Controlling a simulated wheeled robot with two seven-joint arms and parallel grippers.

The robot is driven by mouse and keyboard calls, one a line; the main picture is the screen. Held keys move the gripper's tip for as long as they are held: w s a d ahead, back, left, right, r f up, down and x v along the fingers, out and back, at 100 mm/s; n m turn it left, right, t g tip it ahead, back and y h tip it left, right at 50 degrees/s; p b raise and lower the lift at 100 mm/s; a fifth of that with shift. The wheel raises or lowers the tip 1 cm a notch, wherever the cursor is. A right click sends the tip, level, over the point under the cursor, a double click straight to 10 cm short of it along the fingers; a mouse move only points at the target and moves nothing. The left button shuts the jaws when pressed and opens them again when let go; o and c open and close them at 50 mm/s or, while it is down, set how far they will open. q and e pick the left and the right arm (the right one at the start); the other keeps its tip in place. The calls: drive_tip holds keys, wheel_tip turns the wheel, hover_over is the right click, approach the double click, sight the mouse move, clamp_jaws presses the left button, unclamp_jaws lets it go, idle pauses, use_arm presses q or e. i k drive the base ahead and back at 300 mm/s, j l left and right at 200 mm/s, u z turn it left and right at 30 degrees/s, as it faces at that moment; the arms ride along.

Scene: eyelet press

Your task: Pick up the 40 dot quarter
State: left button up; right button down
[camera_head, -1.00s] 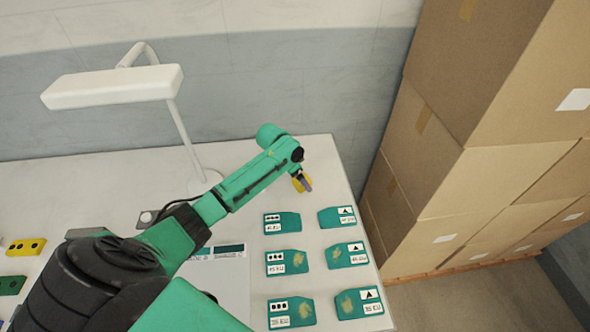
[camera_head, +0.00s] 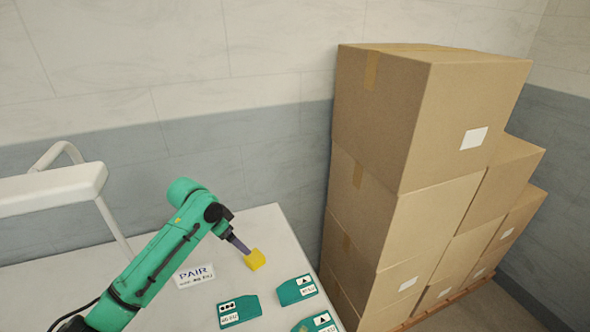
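A teal quarter with a dot label (camera_head: 240,310) lies on the white table at the lower middle. Its size number is too small to read surely. A teal quarter with a triangle label (camera_head: 296,289) lies to its right, and another triangle quarter (camera_head: 316,324) is cut off by the bottom edge.
A white lamp (camera_head: 50,190) stands at the left. A sign reading PAIR (camera_head: 194,276) is beside my arm. Stacked cardboard boxes (camera_head: 400,220) stand just past the table's right edge. The back of the table (camera_head: 262,222) is clear.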

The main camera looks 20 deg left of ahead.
sight(236, 311)
drive_tip(key=k+l, duration=1.5)
drive_tip(key=k, duration=0.25)
